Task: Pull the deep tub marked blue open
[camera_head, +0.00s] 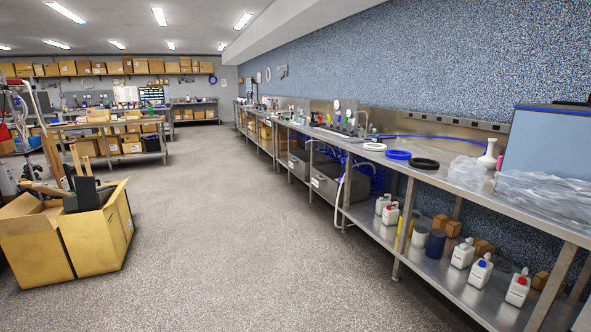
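Deep grey metal tubs sit under the long steel counter (470,190) on the right wall. The nearer tub (326,184) has a small pale label on its front, too small to read. A second tub (298,163) is farther along. Both look pushed in under the counter. Blue tubing (376,181) hangs in loops beside the nearer tub, and a white hose (343,185) hangs in front of it. I cannot tell which tub is marked blue. Neither of my grippers shows in the head view.
Counter legs stand along the front edge. White, blue (398,155) and black coils lie on the counter. An open cardboard box (92,240) with dark scraps stands at left. The floor (220,250) between is clear.

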